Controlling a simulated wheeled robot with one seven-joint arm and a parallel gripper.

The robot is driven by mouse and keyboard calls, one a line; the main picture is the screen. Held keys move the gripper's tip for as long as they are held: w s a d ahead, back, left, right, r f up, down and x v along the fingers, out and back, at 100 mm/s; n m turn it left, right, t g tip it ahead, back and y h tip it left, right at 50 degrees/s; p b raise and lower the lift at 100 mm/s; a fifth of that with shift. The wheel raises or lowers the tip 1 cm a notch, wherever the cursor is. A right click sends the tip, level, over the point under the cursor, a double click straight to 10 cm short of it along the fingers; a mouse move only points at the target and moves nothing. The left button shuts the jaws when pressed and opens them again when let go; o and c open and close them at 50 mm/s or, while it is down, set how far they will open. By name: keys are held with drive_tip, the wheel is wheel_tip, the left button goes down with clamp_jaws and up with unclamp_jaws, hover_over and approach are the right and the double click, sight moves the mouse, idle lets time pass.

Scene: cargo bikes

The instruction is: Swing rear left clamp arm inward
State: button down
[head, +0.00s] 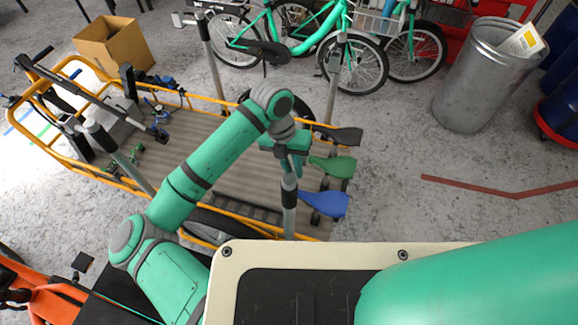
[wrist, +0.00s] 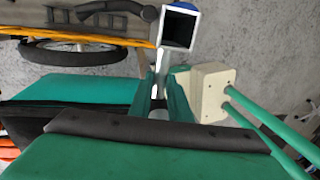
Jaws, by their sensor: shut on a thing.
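My gripper (head: 288,148) is above the near right corner of the cargo bed (head: 235,155), at the top of a grey post with a dark collar (head: 289,205). In the wrist view my gripper (wrist: 162,95) is shut on a narrow pale bar (wrist: 160,68), which I take to be the rear left clamp arm. The bar runs up to a square hollow end with blue behind it (wrist: 180,28). In the head view my gripper hides most of this arm, so its exact angle cannot be told.
Blue (head: 325,204), green (head: 333,165) and black (head: 338,135) paddles stick out at the bed's right end. Other grey posts stand at the far side (head: 333,70) and left (head: 125,168).

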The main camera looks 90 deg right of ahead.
drive_tip(key=shift+s, duration=0.1)
idle(0.4)
drive_tip(key=c, duration=1.6)
unclamp_jaws()
drive_tip(key=shift+c, duration=0.2)
wheel_tip(320, 180, up, 11)
drive_tip(key=w, duration=0.2)
drive_tip(key=shift+d+f, duration=0.2)
drive_tip(key=shift+d, duration=0.1)
